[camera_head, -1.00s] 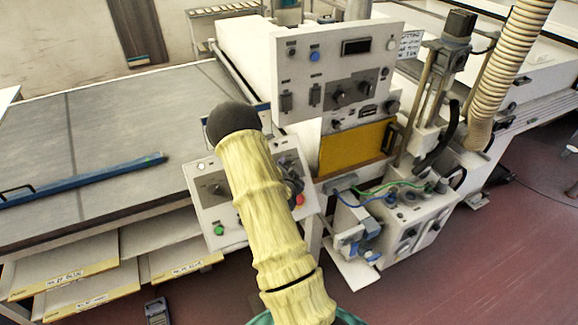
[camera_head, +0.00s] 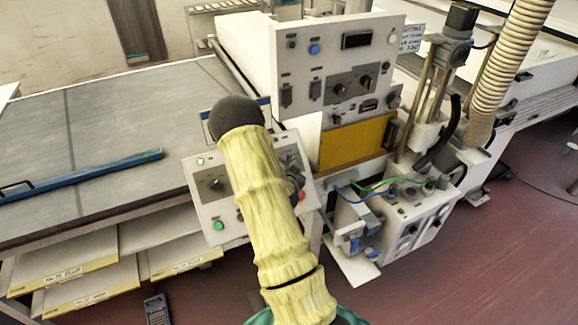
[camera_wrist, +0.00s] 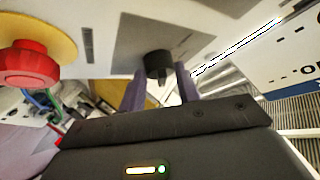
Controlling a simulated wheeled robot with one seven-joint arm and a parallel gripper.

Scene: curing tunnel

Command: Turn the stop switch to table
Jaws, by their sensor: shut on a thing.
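The stop switch appears as a black rotary knob (camera_wrist: 158,64) on a grey plate in the wrist view. My gripper (camera_wrist: 160,80) has its two purple-grey fingers on either side of this knob and is shut on it. The marks around the knob are too blurred to read, so its setting cannot be told. In the head view, my yellow-sleeved arm covers the middle of the small sloping control panel (camera_head: 208,205) and hides most of the gripper and the gripped knob.
A red mushroom button (camera_wrist: 28,65) on a yellow disc sits left of my gripper in the wrist view. A green button (camera_head: 219,226) and another knob (camera_head: 213,183) are on the panel's left. An upright panel (camera_head: 300,48) stands behind. A blue bar (camera_head: 85,177) lies across the grey table.

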